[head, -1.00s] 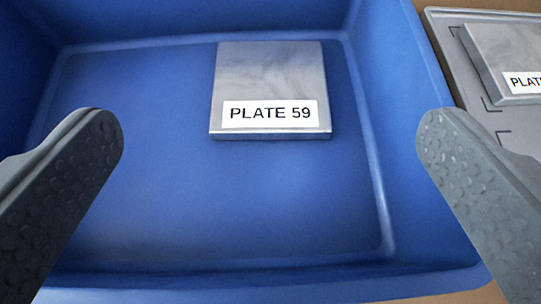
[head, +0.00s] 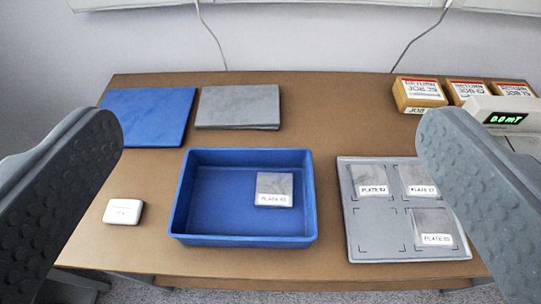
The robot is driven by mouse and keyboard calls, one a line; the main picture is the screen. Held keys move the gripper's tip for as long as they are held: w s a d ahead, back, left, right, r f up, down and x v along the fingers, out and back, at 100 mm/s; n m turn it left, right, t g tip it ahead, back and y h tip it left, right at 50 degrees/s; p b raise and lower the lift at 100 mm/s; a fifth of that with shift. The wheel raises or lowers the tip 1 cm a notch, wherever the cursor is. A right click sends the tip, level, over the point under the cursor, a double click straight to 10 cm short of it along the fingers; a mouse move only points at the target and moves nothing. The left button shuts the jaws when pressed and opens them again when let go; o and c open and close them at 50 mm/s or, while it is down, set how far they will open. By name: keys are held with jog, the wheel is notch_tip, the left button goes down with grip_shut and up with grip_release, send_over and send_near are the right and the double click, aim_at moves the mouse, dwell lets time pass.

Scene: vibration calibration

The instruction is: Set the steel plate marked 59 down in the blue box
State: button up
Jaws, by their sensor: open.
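The steel plate marked 59 (head: 274,188) lies flat on the floor of the blue box (head: 242,239), toward its right side. Its label is too small to read surely now, but it read PLATE 59 in the earlier close view. The blue box stands open on the brown table. My gripper (head: 268,140) is open and empty, its two fingers wide apart at the left and right of the view, well back from the box and touching nothing.
A grey tray (head: 375,240) right of the box holds three labelled plates; its front-left place is empty. A blue sheet (head: 147,117), a grey slab (head: 238,107), a small white block (head: 123,212), several cardboard boxes (head: 419,93) and a meter (head: 503,113) are also on the table (head: 325,130).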

jog(key=s+d+r, duration=0.1)
jog(key=s+r, duration=0.5)
jog(key=r, duration=0.2)
jog(key=shift+s+t+h, duration=0.25)
jog(key=shift+t+h, duration=0.05)
jog(key=shift+d, duration=0.1)
